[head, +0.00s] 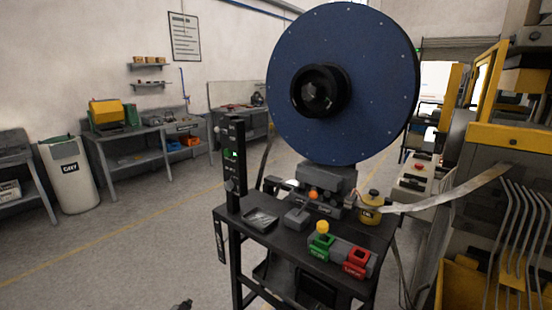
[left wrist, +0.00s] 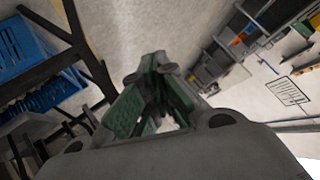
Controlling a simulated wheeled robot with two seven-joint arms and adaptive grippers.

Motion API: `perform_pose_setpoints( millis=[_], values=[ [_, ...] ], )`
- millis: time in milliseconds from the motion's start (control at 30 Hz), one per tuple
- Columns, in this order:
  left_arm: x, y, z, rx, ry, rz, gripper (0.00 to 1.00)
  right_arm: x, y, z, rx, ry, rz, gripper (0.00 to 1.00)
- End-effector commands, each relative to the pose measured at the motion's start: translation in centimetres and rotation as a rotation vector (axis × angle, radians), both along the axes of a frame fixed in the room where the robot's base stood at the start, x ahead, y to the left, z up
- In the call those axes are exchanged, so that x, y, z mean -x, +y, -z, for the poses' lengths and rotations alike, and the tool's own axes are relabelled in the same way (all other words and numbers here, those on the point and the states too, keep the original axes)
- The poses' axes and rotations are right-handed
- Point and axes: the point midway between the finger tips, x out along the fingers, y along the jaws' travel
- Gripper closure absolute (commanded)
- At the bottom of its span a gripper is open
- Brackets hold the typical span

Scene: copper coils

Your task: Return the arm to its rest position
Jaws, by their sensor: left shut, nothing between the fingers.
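My left gripper (left wrist: 158,92) shows in the left wrist view with its green-padded fingers shut and nothing held between them. In the head view only a small dark tip of it (head: 182,304) shows at the bottom edge, left of the black machine stand and apart from it. The rest of the left arm is out of the head view. My right gripper is in neither view.
The black stand (head: 285,238) carries a large blue coil reel (head: 345,60), a green box (head: 321,247) and a red box (head: 357,263). A yellow-framed machine (head: 510,136) is at the right. A blue crate (left wrist: 35,50) shows in the wrist view. Open floor (head: 120,260) lies left.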

Motion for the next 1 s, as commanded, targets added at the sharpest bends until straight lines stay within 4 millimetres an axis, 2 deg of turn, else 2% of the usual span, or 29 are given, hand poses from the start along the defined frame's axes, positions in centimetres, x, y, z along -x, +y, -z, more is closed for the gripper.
perform_pose_setpoints(
  millis=[33,200,367,500,800,1000],
  values=[
    [1.6,0.1,2.1,0.018,0.035,-0.015,1.0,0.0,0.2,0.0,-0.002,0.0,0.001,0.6],
    [6.8,0.5,8.1,0.071,0.139,-0.063,1.0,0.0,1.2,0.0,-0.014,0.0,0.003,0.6],
    [12.1,0.5,13.1,0.11,0.233,-0.106,1.0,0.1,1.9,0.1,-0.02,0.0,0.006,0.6],
    [17.2,0.4,17.2,0.137,0.315,-0.141,1.0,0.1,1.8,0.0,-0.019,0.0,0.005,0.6],
    [29.1,-0.2,24.3,0.165,0.486,-0.197,1.0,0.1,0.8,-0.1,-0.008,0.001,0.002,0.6],
    [37.7,-1.2,27.8,0.17,0.594,-0.217,1.0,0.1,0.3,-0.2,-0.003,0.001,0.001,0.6]
  ],
)
